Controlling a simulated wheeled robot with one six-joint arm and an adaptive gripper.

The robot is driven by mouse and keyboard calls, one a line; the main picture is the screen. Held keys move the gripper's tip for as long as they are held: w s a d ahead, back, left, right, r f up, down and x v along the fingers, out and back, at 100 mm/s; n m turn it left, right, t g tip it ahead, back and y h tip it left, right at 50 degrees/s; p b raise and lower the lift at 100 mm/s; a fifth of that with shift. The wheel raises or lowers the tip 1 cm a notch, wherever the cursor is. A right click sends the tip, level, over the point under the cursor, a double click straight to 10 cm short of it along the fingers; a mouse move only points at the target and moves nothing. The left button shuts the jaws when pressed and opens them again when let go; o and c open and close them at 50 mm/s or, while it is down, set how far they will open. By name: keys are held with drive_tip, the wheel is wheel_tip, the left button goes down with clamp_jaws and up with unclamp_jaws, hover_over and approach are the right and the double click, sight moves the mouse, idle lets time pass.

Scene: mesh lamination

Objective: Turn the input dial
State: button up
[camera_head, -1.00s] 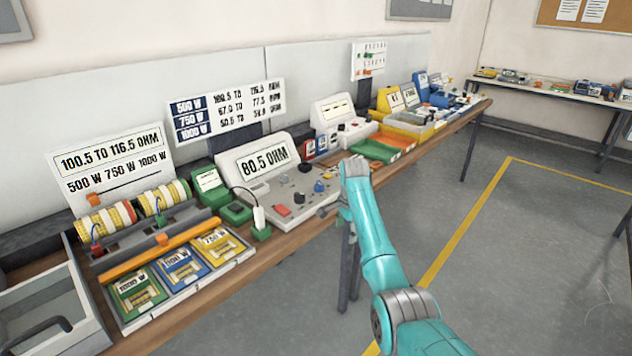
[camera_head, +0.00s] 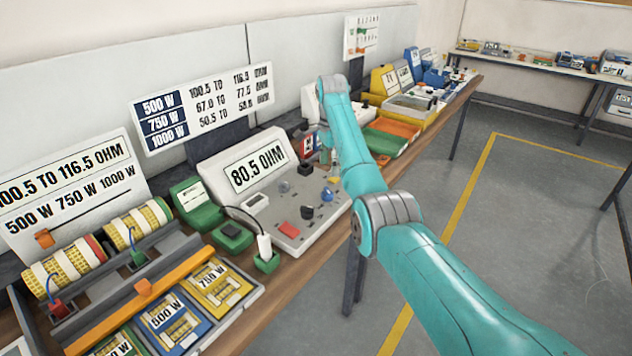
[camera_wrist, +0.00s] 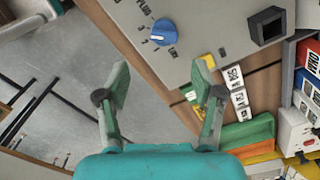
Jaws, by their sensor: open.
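A grey meter console (camera_head: 296,227) with a sloped display reading 80.5 OHM stands on the bench in the head view. A blue dial (camera_head: 327,194) sits near its right edge. In the wrist view the blue dial (camera_wrist: 163,32) has a pale pointer mark and printed labels around its left side. I cannot tell whether it is the input dial. My gripper (camera_wrist: 163,82) is open and empty, its two fingers apart. The dial shows beyond the fingertips, between them in line and not touched. In the head view my arm mostly hides the gripper.
The console also carries a black knob (camera_head: 307,212), a red button (camera_head: 289,229) and a square black block (camera_wrist: 267,25). A green plug holder (camera_head: 266,261) with a cable stands left of it. Orange and green trays (camera_head: 392,139) lie beyond. The floor to the right is clear.

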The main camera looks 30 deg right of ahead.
sight(327, 189)
drive_tip(key=shift+w+f, duration=0.2)
drive_tip(key=shift+w, duration=0.15)
wheel_tip(327, 189, down, 10)
drive_tip(key=shift+f, duration=0.1)
drive_tip(key=shift+c, duration=0.3)
drive_tip(key=c, duration=1)
